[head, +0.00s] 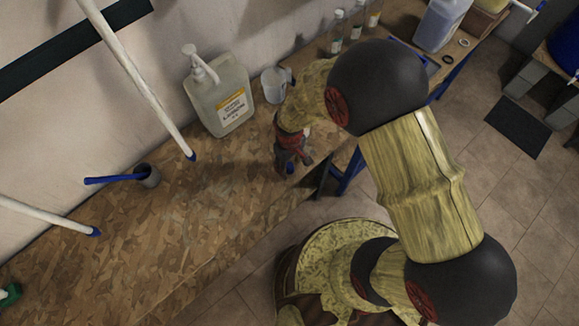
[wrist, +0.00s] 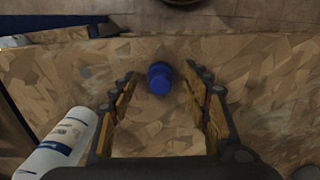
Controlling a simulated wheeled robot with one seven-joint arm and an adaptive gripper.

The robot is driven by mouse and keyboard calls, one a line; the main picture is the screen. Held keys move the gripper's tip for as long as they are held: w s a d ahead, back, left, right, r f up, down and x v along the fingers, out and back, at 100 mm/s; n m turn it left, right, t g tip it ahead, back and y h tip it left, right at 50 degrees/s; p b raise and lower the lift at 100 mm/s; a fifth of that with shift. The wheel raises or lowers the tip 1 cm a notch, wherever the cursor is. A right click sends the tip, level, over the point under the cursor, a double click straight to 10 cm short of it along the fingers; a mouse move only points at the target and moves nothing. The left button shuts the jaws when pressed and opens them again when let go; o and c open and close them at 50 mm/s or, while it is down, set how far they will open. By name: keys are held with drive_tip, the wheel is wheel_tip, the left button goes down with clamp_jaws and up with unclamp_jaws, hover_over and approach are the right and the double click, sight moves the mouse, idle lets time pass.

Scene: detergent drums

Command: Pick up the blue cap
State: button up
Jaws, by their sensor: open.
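The blue cap (wrist: 160,78) rests on the wooden board bench top, between and slightly ahead of my open fingers in the wrist view. It also shows as a small blue spot (head: 290,168) under my gripper in the head view. My gripper (wrist: 165,88) is open, with one finger on each side of the cap and a gap on both sides. In the head view my gripper (head: 289,160) points down at the bench top near its front edge. My arm hides part of the bench there.
A large pump jug (head: 220,98) and a clear measuring cup (head: 273,85) stand behind my gripper. A white bottle (wrist: 58,143) is close to the left finger in the wrist view. The bench between is clear.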

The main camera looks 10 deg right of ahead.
drive_tip(key=shift+f, duration=0.5)
drive_tip(key=shift+c, duration=0.9)
drive_tip(key=c, duration=0.6)
drive_tip(key=shift+c, duration=0.2)
drive_tip(key=shift+r, duration=0.2)
